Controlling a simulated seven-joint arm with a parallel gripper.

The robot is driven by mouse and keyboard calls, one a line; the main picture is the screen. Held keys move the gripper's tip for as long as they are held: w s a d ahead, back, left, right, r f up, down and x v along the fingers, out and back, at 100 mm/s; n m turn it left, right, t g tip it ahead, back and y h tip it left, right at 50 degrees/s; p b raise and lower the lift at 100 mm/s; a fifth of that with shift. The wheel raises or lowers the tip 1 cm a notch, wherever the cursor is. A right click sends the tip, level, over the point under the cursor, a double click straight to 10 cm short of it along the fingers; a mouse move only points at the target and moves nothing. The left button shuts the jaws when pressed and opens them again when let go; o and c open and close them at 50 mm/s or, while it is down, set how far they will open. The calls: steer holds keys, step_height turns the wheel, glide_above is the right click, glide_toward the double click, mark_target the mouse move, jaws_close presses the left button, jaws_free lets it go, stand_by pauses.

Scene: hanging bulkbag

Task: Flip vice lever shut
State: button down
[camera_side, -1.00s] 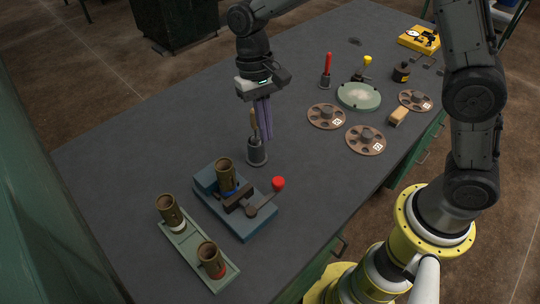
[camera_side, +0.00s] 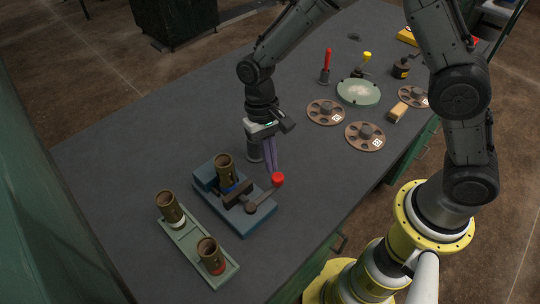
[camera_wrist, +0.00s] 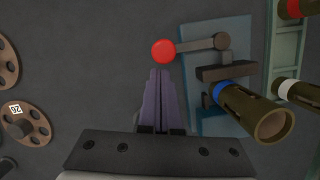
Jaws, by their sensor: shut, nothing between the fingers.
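The vice (camera_side: 236,208) is a blue block on the bench with a dark jaw across it. Its lever (camera_side: 263,198) ends in a red ball knob (camera_side: 277,179) that sticks out past the base's right edge. A brass tube with a blue band (camera_side: 224,168) stands upright in the vice. My gripper (camera_side: 271,170) is shut and empty, its purple fingers pointing down beside the red knob. In the wrist view the fingertips (camera_wrist: 159,74) lie just below the red knob (camera_wrist: 163,51); I cannot tell whether they touch it.
A pale green tray (camera_side: 188,240) with two brass tubes, white-banded (camera_side: 170,207) and red-banded (camera_side: 211,256), lies left of the vice. Brown wheels (camera_side: 325,112) and a round green dish (camera_side: 358,92) are farther right. Bench right of the vice is clear.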

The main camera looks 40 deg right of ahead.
steer(key=shift+s+d+m, duration=0.15)
steer(key=shift+s+m, duration=0.45)
steer(key=shift+m, duration=0.1)
steer(key=shift+s+d+m+y, duration=0.15)
steer(key=shift+s+m+y, duration=0.15)
steer(key=shift+s+m, duration=0.6)
steer(key=shift+s+m+t, duration=0.3)
steer(key=shift+s+m, duration=0.45)
steer(key=shift+m, duration=0.15)
steer(key=s+m, duration=0.2)
steer(key=shift+s+a+m+t+y, duration=0.15)
steer(key=shift+a+m+t+y, duration=0.15)
steer(key=shift+y, duration=0.1)
steer(key=s+m, duration=0.1)
steer(key=s+a+m, duration=0.1)
steer(key=shift+s+m+t, duration=0.1)
steer(key=shift+m+t, duration=0.2)
steer(key=shift+m, duration=0.1)
steer(key=s+m, duration=0.1)
steer(key=a+m, duration=0.1)
steer(key=shift+s+a+m+t+y, duration=0.25)
steer(key=shift+s+m+t+y, duration=0.05)
steer(key=shift+s, duration=0.1)
steer(key=shift+s+a+m, duration=0.55)
steer(key=shift+a+m, duration=0.15)
steer(key=shift+m, duration=0.3)
steer(key=shift+s+a, duration=0.25)
steer(key=shift+a, duration=0.35)
